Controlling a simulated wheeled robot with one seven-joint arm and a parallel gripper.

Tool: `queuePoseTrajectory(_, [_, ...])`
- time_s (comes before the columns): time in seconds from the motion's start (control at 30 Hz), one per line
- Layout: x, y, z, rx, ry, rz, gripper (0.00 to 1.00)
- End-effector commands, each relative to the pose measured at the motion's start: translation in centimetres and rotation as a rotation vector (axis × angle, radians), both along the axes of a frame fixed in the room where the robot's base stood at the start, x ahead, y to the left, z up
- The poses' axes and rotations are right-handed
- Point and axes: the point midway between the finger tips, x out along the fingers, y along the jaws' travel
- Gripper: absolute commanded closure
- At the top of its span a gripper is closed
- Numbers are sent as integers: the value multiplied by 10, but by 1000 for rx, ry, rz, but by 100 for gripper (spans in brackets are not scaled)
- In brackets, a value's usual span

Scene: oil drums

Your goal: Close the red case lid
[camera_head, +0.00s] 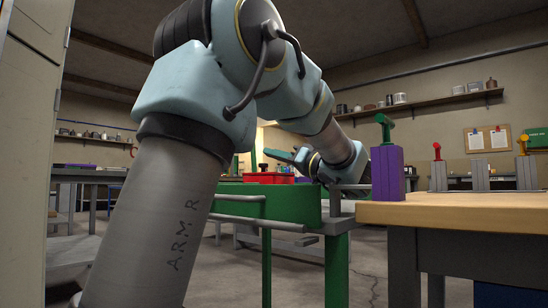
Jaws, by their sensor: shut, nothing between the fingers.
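The red case (277,179) sits low on the green workbench or cart near the middle of the view. A small dark knob or handle shows on its top at the left. Its lid angle cannot be made out, because the case is small and partly behind my arm. My gripper (281,155) is just above and to the right of the case, pointing left. It is shut and holds nothing. Whether it touches the case cannot be told.
A wooden-topped table (460,210) stands at the right, with a purple block (387,173) bearing a green-handled clamp near its edge. Grey blocks with red and orange handles stand behind it. A grey cabinet (30,120) is at the far left.

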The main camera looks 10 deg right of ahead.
Motion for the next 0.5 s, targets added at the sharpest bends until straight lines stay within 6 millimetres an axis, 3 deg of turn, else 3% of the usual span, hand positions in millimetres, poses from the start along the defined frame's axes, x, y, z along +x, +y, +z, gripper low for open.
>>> queuePoseTrajectory(0.27, [0,0,2,0,0,0,100])
queuePoseTrajectory(0.5, [0,1,35,-3,-1,0,100])
